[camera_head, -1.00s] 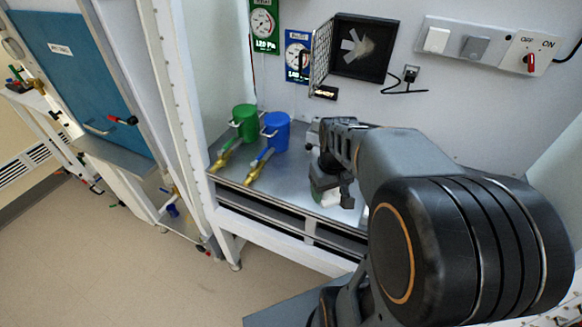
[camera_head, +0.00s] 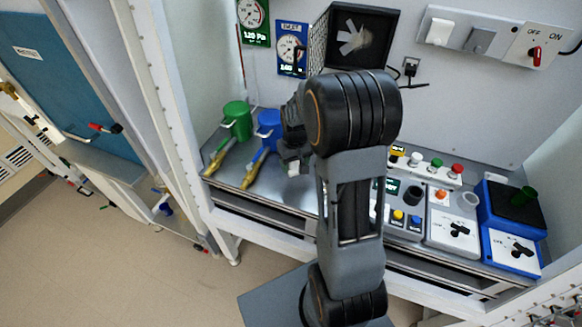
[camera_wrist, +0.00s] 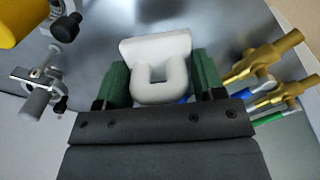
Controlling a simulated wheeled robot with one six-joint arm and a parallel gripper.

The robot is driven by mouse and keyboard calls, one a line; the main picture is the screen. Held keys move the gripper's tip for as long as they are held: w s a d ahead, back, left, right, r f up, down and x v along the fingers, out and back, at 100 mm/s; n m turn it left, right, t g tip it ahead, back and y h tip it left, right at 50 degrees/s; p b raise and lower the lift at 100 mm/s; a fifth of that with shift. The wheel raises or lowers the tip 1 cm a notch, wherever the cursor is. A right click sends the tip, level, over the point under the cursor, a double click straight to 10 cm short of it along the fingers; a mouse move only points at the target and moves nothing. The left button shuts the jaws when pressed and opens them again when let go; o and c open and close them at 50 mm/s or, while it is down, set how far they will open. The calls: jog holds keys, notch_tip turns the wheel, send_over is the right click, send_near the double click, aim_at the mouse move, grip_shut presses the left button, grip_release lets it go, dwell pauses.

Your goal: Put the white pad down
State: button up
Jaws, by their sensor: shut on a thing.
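The white pad (camera_wrist: 157,62) is a thick white piece with a U-shaped slot, seen large in the wrist view. My gripper (camera_wrist: 160,84) is shut on it, with a green finger on each side. In the head view my gripper (camera_head: 293,162) is small and partly hidden by my arm, and a bit of the white pad (camera_head: 293,169) shows at its tip. The pad is over the grey metal bench top (camera_head: 290,195). I cannot tell whether it touches the surface.
A green canister (camera_head: 237,120) and a blue canister (camera_head: 269,128) with brass-ended valves stand left of my gripper. Button panels (camera_head: 430,168) and a blue box (camera_head: 510,215) are to the right. An open mesh door (camera_head: 318,45) hangs on the back wall. Bare bench lies around the gripper.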

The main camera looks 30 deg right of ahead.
aim_at(291, 170)
jog(key=shift+w+a+f, duration=0.1)
jog(key=shift+w+f, duration=0.8)
jog(key=shift+f, duration=0.25)
jog(key=shift+w+f+p, duration=0.2)
jog(key=shift+f+p, duration=0.15)
jog(key=shift+f, duration=1.4)
jog(key=shift+f, duration=0.2)
jog(key=o, duration=0.8)
jog(key=shift+o, duration=0.2)
jog(key=shift+r, duration=0.15)
